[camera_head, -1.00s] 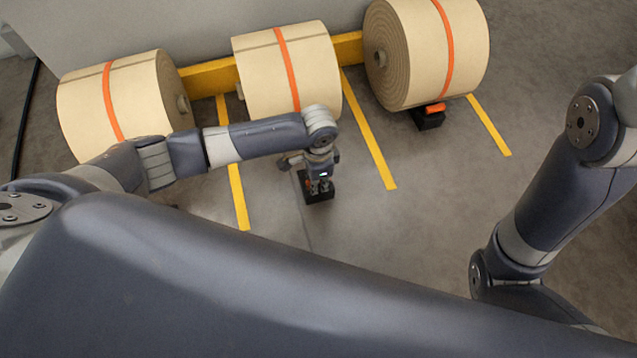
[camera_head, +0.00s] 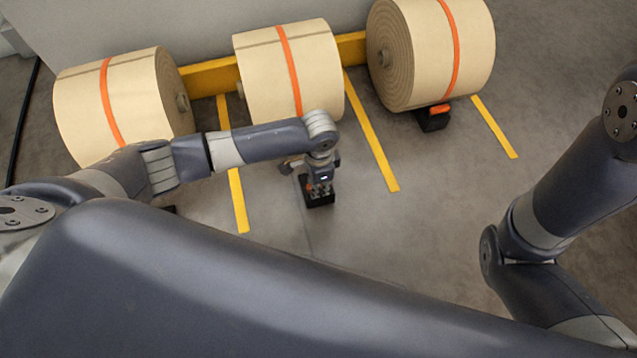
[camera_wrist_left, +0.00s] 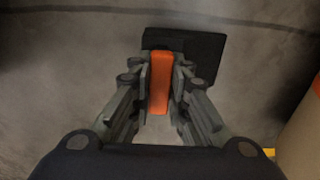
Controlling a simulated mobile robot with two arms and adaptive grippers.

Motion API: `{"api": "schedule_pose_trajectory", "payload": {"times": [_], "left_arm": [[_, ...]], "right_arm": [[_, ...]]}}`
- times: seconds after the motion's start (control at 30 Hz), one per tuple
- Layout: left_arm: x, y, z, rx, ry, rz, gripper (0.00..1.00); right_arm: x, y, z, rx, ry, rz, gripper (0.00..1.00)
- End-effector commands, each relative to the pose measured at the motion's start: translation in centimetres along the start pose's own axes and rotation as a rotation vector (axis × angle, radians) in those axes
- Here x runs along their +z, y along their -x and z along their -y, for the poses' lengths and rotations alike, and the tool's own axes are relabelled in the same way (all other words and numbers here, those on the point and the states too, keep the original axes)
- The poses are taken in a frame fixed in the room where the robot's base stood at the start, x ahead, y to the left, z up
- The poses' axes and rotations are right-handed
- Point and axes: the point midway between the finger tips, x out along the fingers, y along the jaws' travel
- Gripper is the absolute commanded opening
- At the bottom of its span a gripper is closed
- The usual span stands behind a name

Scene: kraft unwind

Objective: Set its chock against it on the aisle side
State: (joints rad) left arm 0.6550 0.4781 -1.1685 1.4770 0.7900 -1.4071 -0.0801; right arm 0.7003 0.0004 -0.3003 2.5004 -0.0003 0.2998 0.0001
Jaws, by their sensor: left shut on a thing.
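My left gripper (camera_head: 319,183) is shut on the orange handle of a black chock (camera_head: 321,200). In the left wrist view the orange handle (camera_wrist_left: 160,82) stands between the two fingers, and the black chock body (camera_wrist_left: 205,52) lies beyond it. The chock is low at the floor; I cannot tell whether it touches it. The middle kraft roll (camera_head: 290,70), tan with an orange band, lies behind the gripper with a gap of floor between roll and chock. The roll's edge (camera_wrist_left: 303,140) shows at the right of the left wrist view. My right gripper is out of view.
The right roll (camera_head: 435,55) has a black chock with an orange handle (camera_head: 434,116) at its front. The left roll (camera_head: 120,105) is partly behind my left arm. A yellow rail (camera_head: 210,80) runs behind the rolls. Yellow lines (camera_head: 372,135) mark the bays. Open floor lies in front.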

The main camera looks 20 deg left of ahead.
Motion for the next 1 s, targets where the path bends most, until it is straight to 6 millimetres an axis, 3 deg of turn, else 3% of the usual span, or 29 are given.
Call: {"api": "schedule_pose_trajectory", "payload": {"times": [1.0], "left_arm": [[-0.10,0.08,0.80,-0.001,0.000,-0.002,0.00]], "right_arm": [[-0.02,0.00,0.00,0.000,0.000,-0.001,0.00]]}}
